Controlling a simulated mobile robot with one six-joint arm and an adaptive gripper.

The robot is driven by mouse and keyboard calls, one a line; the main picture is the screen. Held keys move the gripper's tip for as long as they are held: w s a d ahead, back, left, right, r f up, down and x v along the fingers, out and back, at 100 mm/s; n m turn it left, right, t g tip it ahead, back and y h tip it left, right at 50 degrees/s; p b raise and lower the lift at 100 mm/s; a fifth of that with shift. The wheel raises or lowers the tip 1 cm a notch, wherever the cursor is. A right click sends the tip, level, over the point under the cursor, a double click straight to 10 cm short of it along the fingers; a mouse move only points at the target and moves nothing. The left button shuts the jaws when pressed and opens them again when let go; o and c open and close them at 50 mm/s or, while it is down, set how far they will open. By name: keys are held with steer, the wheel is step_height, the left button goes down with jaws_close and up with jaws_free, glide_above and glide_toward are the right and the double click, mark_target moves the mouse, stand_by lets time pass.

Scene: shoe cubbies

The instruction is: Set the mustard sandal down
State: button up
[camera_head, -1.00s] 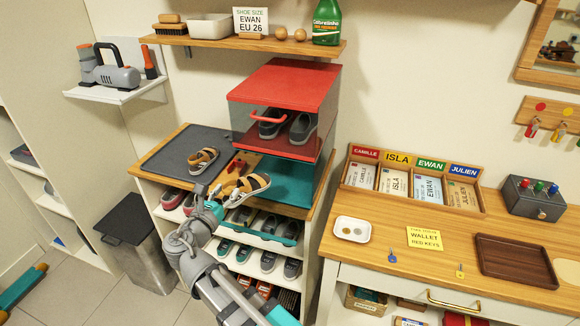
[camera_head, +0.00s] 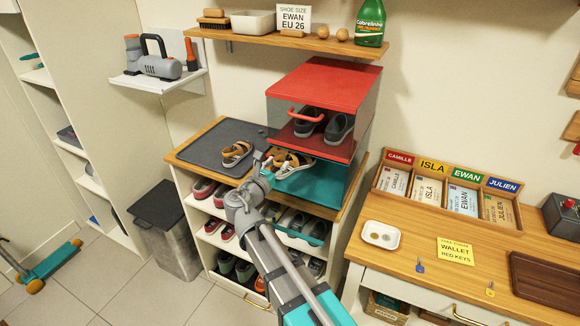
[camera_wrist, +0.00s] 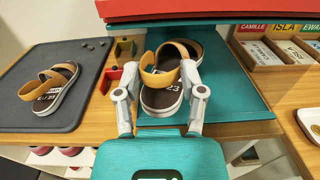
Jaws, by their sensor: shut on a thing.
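A mustard sandal (camera_wrist: 165,82) with a dark insole marked 23 is between the two fingers of my gripper (camera_wrist: 160,97). In the wrist view it is over the teal surface (camera_wrist: 225,90) beneath the red box. In the head view the held sandal (camera_head: 290,163) is at the front of the teal space, and my gripper (camera_head: 262,165) reaches in from the front. I cannot tell whether its sole touches the surface. The matching sandal (camera_wrist: 52,90) lies on the grey mat (camera_wrist: 88,105) to the left; it also shows in the head view (camera_head: 236,153).
The red box (camera_head: 325,85) with dark shoes stands above the teal space, leaving low headroom. Small red and yellow holders (camera_wrist: 112,76) stand left of the teal surface. Shoe cubbies (camera_head: 215,232) lie below. A bench with name cards (camera_head: 450,195) stands at right.

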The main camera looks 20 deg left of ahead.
mark_target(288, 160)
steer(key=w, duration=0.8)
steer(key=shift+w+d, duration=0.25)
steer(key=shift+w+d+f+b, duration=0.15)
steer(key=shift+w+f+b, duration=0.05)
steer(key=shift+f+b, duration=1.4)
step_height(288, 160, down, 3)
steer(key=b, duration=0.3)
steer(key=shift+f, duration=0.1)
steer(key=shift+w+f+b, duration=0.2)
steer(key=shift+f+b, duration=0.15)
steer(key=shift+b, duration=0.1)
steer(key=o, duration=0.9)
